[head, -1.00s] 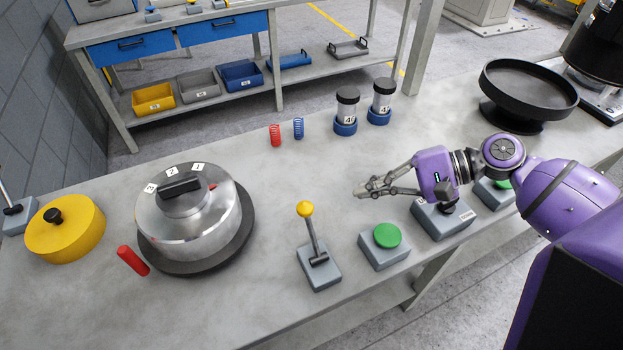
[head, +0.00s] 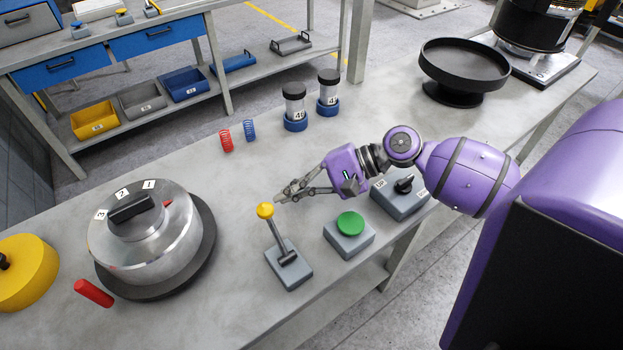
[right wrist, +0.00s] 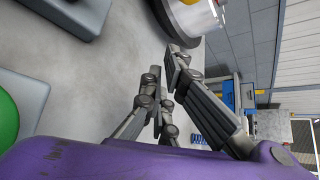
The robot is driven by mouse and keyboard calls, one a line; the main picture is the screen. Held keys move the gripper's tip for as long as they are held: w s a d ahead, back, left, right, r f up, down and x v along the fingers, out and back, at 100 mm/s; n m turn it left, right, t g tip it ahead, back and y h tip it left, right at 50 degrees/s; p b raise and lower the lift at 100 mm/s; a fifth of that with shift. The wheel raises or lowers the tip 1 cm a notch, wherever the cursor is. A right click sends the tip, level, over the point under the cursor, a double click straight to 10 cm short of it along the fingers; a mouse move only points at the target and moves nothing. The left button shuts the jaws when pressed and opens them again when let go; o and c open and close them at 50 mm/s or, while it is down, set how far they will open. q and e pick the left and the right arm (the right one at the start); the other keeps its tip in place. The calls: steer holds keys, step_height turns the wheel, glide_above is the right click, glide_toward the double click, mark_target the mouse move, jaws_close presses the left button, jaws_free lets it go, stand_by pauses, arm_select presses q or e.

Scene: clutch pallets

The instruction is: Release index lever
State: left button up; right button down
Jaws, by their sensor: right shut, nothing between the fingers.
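The lever has a yellow ball knob (head: 265,210) and a grey stem that leans slightly left from its grey base (head: 288,268) near the table's front edge. My right gripper (head: 279,198) is shut and empty. Its fingertips are just right of and behind the knob; I cannot tell whether they touch it. In the right wrist view my fingers (right wrist: 168,72) extend over the bare table, and a grey block (right wrist: 70,15) shows at the upper left. The knob is not clearly visible there. My left gripper is out of view.
A silver drum (head: 160,245) with numbered tags stands left of the lever, beside a red handle (head: 94,292). A green button box (head: 350,240) and a black-knob switch box (head: 400,198) lie right. Springs and two cylinders (head: 294,105) stand behind. The middle of the table is clear.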

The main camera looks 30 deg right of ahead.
mark_target(275, 233)
steer(key=shift+x, duration=1.05)
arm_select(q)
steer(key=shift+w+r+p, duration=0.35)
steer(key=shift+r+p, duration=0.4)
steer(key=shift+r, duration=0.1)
arm_select(e)
steer(key=s+r, duration=0.1)
steer(key=s+a+r, duration=0.1)
steer(key=shift+s+a+r, duration=0.15)
steer(key=shift+s+r, duration=0.2)
steer(key=shift+r, duration=0.05)
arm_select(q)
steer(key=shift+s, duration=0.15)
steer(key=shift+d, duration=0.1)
arm_select(e)
steer(key=shift+a, duration=0.1)
